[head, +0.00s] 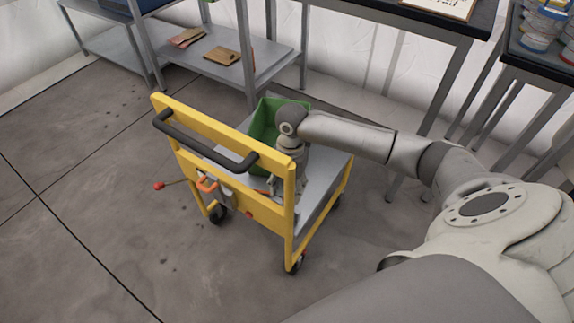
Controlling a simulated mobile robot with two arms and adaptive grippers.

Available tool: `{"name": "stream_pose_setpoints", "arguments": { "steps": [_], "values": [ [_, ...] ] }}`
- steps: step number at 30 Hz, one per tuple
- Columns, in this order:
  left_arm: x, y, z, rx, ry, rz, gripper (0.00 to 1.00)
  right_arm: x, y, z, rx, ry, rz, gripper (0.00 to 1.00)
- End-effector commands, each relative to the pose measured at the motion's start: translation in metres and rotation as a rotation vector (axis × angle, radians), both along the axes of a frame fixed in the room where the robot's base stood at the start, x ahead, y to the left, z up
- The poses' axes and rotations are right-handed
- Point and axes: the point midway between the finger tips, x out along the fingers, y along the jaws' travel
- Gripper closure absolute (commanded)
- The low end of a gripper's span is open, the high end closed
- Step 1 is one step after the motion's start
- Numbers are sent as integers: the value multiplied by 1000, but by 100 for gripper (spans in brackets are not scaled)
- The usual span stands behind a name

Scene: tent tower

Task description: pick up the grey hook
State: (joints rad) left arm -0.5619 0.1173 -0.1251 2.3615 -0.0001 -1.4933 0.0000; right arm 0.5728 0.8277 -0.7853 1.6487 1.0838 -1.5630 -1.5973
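I cannot make out the grey hook for certain. My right gripper (273,188) points down over the grey deck (325,165) of a yellow cart (225,127), behind its handle-side panel. The panel and frame partly hide its fingertips, so I cannot tell whether it is open or shut, or whether it holds anything. A small orange item (207,184) shows at the panel, with small greyish shapes beside it that are too small to identify. My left gripper is not in view.
A green bin (264,122) stands on the cart, close to my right wrist. A thin rod with a red end (159,186) sticks out left of the cart. Shelving with brown items (222,56) and dark-topped tables stand behind. The floor at left is clear.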

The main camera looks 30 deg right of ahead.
Motion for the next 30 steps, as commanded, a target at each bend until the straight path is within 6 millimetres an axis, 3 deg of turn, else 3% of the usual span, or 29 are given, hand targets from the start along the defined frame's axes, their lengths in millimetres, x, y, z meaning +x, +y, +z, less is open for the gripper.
{"name": "stream_pose_setpoints", "arguments": {
  "steps": [7, 10, 20, 30],
  "values": [
    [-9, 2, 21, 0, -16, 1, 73, -2, 1, -33, -1, 3, 0, 51],
    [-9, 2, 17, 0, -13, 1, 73, -3, 2, -45, -1, 3, 0, 51],
    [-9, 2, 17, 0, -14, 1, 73, -3, 2, -50, -1, 0, 0, 51],
    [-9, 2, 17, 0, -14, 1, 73, -3, 2, -50, -1, 0, 0, 93]
  ]
}}
